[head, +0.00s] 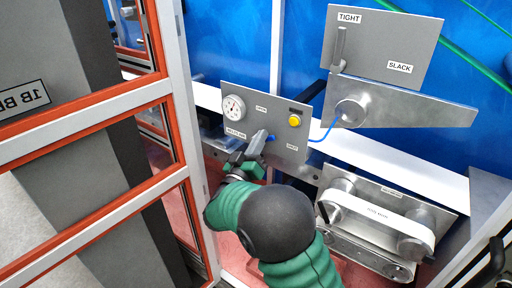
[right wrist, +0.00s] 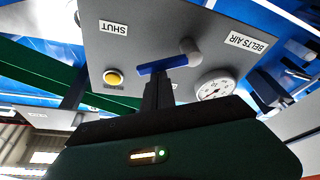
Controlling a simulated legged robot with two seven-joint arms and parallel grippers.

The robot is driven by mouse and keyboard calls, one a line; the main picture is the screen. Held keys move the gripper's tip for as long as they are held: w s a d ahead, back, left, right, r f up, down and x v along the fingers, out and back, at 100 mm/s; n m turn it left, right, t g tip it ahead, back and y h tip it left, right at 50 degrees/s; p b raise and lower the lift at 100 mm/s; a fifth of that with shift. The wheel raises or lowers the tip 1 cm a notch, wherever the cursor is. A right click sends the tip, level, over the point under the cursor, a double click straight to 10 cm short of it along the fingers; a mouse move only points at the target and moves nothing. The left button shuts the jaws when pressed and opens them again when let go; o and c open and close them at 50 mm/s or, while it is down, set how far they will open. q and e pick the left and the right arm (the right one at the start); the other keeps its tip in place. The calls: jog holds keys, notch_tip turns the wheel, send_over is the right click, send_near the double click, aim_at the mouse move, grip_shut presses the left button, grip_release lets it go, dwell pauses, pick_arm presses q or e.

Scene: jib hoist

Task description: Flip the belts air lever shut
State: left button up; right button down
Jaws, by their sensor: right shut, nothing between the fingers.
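The belts air panel (head: 268,157) is a grey plate with a round gauge (head: 233,107), a yellow button (head: 294,120) and OPEN, SHUT and BELTS AIR labels. Its blue lever (head: 271,138) shows as a small blue piece beside my right fingertips. In the right wrist view the blue lever (right wrist: 148,69) lies nearly crosswise, extending left from near a grey rounded knob (right wrist: 190,50). The SHUT label (right wrist: 113,28) is up and left of it. My right gripper (head: 265,137) is shut and empty, its tips at the lever; I cannot tell whether they touch. My left gripper is out of view.
An orange-and-white framed door (head: 182,115) stands close left of my right arm. A TIGHT/SLACK plate (head: 385,45) with a handle is at upper right. A belt unit (head: 380,220) with rollers sits at lower right.

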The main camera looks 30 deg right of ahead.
jog(key=shift+s+d+f+m+g+h+b, duration=0.15)
jog(key=shift+f+m+g+h+b, duration=0.3)
jog(key=shift+m+b, duration=0.85)
jog(key=shift+s+f+m+g+h+b, duration=0.2)
jog(key=shift+f+m+g+b, duration=0.3)
jog(key=shift+m+b, duration=0.8)
jog(key=shift+s+d+f+m+g+h+b, duration=0.1)
jog(key=shift+s+f+m+g+h+b, duration=0.2)
jog(key=shift+m+g+b, duration=0.95)
jog(key=shift+w+m+t, duration=0.1)
jog(key=shift+m+t, duration=0.25)
jog(key=shift+t, duration=0.25)
jog(key=shift+p, duration=0.3)
